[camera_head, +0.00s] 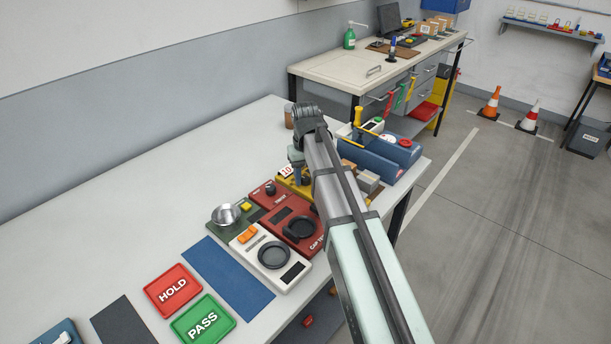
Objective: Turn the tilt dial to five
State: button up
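No dial that I can read as the tilt dial shows clearly. A yellow device (294,186) with a small white "10" sign (286,170) sits on the pale bench, partly hidden behind my arm. My gripper (298,176) points down over or beside this device. It is small and partly covered, so I cannot tell its finger opening or whether it touches anything. A red device (285,207) with a dark knob and a round dark part stands just in front. A white device (295,279) has a round dark part and an orange switch.
A green device with a metal bowl (226,215), a blue mat (228,276), a red HOLD tray (172,289) and a green PASS tray (203,321) lie to the left. A blue machine (378,160) stands behind my arm. The bench's back left is clear.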

aim_at(306, 178)
notch_tip(306, 178, up, 14)
dwell(0.6)
jog(key=shift+f, duration=0.15)
